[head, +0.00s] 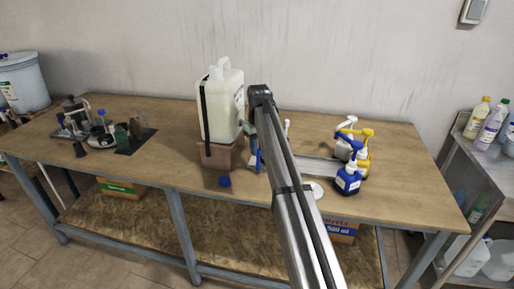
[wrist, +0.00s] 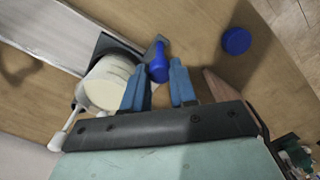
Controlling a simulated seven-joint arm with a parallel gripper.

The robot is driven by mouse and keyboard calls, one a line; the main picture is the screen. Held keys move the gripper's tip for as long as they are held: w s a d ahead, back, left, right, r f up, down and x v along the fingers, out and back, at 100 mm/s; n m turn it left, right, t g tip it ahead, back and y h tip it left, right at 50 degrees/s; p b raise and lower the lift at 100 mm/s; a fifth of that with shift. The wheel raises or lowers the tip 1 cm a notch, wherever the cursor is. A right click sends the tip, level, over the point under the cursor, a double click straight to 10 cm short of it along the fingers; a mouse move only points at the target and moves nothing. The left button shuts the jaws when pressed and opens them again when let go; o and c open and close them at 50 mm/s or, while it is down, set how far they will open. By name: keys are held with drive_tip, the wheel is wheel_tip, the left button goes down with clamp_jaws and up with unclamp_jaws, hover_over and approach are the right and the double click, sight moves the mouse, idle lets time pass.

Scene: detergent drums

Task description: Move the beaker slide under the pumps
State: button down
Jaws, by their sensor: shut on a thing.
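The slide's pale metal rail (head: 315,168) runs across the bench; it also fills the upper left in the wrist view (wrist: 60,32). In the wrist view, a dark plate (wrist: 112,45) lies at the rail's near end beside a cream cylindrical container (wrist: 105,84) with a white spout-like part. My gripper (wrist: 158,66) has its blue fingers on either side of a blue knob (wrist: 158,60) and is shut on it. The white pump (head: 346,143), yellow pump (head: 365,143) and blue pump (head: 348,180) stand at the rail's right end. My arm hides part of the rail in the head view.
A large white canister (head: 220,105) stands on a brown block (head: 218,158) left of my gripper. A loose blue cap (head: 225,182) lies on the bench (head: 180,185). A round white disc (head: 317,190) lies before the rail. Small equipment (head: 100,138) crowds the left end.

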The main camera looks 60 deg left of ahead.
drive_tip(key=w+d, duration=1.6)
drive_tip(key=shift+w+d, duration=0.15)
drive_tip(key=c, duration=1.2)
unclamp_jaws()
drive_tip(key=shift+w+d, duration=0.1)
drive_tip(key=o, duration=0.3)
wheel_tip(320, 180, up, 14)
drive_tip(key=shift+f, duration=0.1)
